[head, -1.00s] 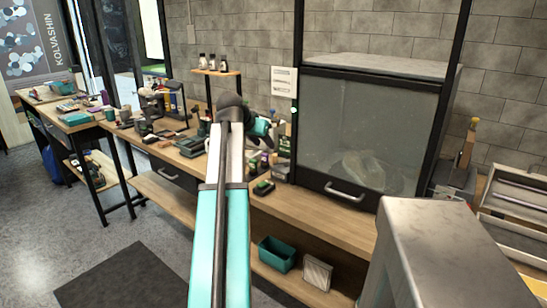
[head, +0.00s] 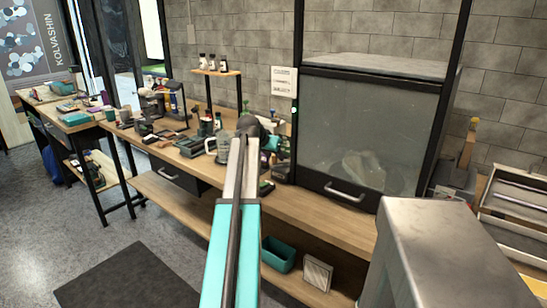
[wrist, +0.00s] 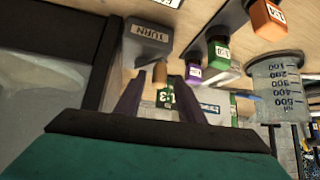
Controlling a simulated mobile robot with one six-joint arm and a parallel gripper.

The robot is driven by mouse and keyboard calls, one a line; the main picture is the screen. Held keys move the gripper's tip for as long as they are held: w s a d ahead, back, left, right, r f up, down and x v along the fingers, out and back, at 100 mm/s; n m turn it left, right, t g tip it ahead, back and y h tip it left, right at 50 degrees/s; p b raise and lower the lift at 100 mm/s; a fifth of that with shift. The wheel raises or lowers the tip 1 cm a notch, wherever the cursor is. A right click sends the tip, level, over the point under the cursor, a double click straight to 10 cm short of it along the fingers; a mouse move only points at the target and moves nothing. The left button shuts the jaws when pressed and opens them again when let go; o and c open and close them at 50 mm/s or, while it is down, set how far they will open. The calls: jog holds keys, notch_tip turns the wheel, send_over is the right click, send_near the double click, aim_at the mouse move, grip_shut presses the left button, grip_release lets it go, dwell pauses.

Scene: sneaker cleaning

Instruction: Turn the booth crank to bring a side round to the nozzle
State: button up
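The booth (head: 368,125) stands on the bench at centre right in the head view, its clear front down, with a pale shoe (head: 362,165) dimly visible inside. In the wrist view a grey block (wrist: 160,52) labelled TURN sits beside the booth's dark frame. A small tan knob (wrist: 160,73), probably the crank's grip, shows just below it in the picture. My gripper (wrist: 158,82) is open, its two dark fingers apart. The knob appears in the gap between the fingertips; I cannot tell whether they touch it. In the head view my arm mostly hides the gripper and crank.
A clear measuring jug (wrist: 280,88) and several small coloured labelled blocks, including an orange one (wrist: 266,20), stand close by in the wrist view. The bench left of the booth is crowded. A teal bin (head: 278,254) sits on the lower shelf.

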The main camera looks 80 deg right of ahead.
jog(key=shift+s+d+f, duration=0.1)
jog(key=shift+d+f, duration=0.1)
jog(key=shift+f, duration=0.05)
